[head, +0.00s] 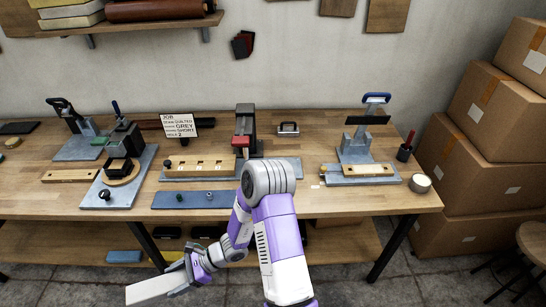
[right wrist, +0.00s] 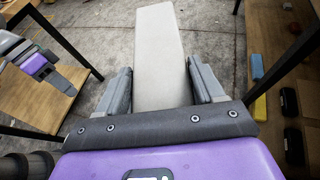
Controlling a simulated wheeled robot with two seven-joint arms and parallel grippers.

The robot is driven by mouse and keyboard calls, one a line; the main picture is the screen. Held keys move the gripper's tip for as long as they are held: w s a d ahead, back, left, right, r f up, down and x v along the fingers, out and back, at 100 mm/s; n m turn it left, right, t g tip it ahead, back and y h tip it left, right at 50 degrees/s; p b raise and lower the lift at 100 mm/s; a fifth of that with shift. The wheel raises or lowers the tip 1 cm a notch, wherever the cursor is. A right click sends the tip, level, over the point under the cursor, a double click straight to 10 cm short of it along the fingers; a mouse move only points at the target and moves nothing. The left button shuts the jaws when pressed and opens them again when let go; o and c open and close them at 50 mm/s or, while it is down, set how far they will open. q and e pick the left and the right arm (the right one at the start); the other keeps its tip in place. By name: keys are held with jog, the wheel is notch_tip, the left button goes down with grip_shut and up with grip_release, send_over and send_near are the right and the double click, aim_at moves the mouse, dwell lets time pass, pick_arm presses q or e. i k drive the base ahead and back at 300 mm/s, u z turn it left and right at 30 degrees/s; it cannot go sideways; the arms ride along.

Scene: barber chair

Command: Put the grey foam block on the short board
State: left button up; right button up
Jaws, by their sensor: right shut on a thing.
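My right gripper (head: 182,278) is low at the front, below the table top. It is shut on the long pale grey foam block (head: 155,290), which sticks out to the left. In the right wrist view the block (right wrist: 160,60) stands between the two fingers. Light wooden boards lie on the table: a small one (head: 70,175) at the left, a longer one with several holes (head: 200,168) in the middle, and a small one (head: 362,170) at the right. I cannot tell for sure which is the short board.
A job card (head: 179,125) stands at the back; it appears to read grey and short. A blue-grey strip (head: 205,199) lies at the table's front edge. Clamp-like tools stand on metal plates. Stacked cartons (head: 465,165) are at the right. A lower shelf (head: 90,240) runs underneath.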

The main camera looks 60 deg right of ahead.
aim_at(369, 169)
jog(key=z, duration=1.8)
